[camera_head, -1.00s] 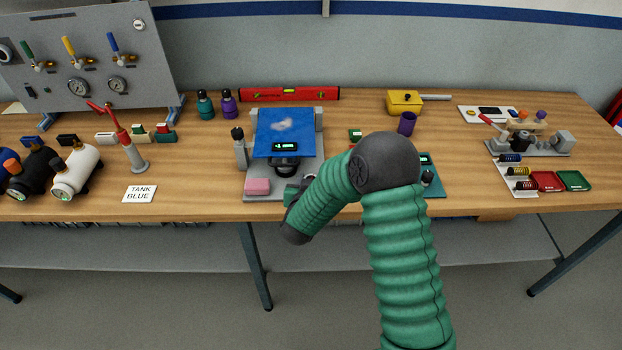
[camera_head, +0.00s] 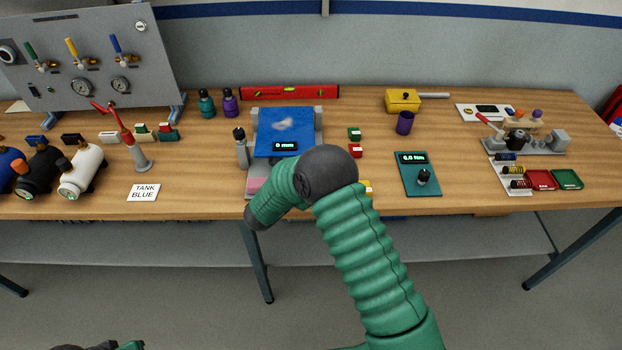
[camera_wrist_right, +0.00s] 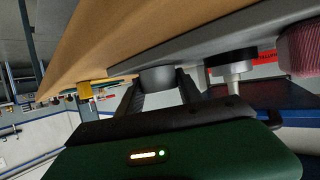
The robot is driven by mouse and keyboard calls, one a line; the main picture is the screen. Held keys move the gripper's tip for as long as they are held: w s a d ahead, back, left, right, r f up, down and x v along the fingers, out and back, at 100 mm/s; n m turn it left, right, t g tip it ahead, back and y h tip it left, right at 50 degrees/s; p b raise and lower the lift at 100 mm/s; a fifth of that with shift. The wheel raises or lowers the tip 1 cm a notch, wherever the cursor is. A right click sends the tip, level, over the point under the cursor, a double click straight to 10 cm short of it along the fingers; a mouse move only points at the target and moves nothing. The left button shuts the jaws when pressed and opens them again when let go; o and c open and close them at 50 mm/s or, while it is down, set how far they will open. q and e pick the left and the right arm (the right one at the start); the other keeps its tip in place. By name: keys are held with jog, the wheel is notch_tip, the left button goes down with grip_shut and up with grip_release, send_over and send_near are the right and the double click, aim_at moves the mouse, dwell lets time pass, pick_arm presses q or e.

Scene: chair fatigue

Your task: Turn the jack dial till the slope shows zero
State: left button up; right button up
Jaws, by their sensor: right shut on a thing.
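The jack stands on a grey base (camera_head: 318,140) in the middle of the bench, with a blue plate (camera_head: 296,121) on top. A small display (camera_head: 284,146) at the plate's front edge appears to read "0 mm". In the head view my right forearm covers the base's front, hiding the dial and the right gripper. In the right wrist view, my right gripper (camera_wrist_right: 160,92) has its fingers on either side of a grey round dial (camera_wrist_right: 157,77) at the base's edge, shut on it. A dark and green part of my left gripper (camera_head: 122,345) shows at the bottom edge; its jaws are unclear.
A teal panel (camera_head: 419,182) with a knob stands to the right, past small red and green blocks. A red spirit level (camera_head: 288,92) lies behind.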

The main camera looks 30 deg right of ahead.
jog(key=o, duration=1.4)
jog(key=shift+a, duration=0.1)
jog(key=v, duration=1.6)
jog(key=shift+a+b, duration=0.3)
jog(key=shift+a, duration=0.1)
jog(key=shift+s, duration=0.1)
